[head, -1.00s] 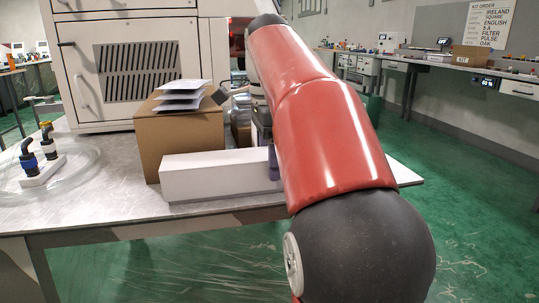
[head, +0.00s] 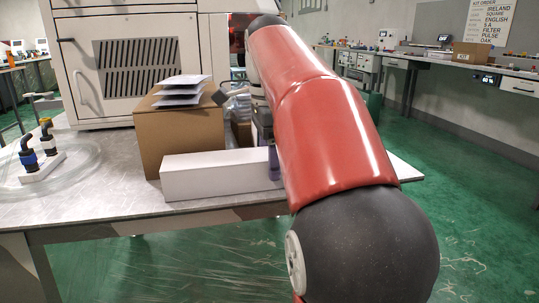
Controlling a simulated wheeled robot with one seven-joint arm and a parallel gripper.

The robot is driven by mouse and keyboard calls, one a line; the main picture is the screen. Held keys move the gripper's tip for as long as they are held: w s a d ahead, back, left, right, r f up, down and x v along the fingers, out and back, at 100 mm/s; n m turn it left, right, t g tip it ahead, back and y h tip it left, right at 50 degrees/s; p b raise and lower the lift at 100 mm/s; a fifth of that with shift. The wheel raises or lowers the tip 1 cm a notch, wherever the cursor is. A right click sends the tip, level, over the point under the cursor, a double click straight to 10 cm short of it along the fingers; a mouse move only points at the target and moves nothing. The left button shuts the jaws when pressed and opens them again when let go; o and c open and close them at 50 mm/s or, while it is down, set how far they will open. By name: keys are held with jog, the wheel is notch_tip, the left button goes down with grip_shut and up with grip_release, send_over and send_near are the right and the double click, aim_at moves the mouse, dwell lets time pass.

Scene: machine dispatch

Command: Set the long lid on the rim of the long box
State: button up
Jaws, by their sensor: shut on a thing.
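A long white box shape (head: 220,178) lies along the front of the table, before a brown cardboard box. I cannot make out a seam between the long box and the long lid from here. My gripper (head: 273,162) is at the right end of this white shape, mostly hidden behind my red arm. One purple-grey finger shows, pointing down against the white shape's end. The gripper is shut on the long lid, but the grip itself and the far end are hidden.
The brown cardboard box (head: 180,140) stands just behind, with white packets (head: 182,90) stacked on top. A grey-white machine cabinet (head: 130,70) stands at the back. Valve fittings on a white block (head: 42,165) are at left. The table's front left (head: 100,205) is clear.

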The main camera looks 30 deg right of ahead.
jog(key=o, duration=1.1)
jog(key=shift+c, duration=0.2)
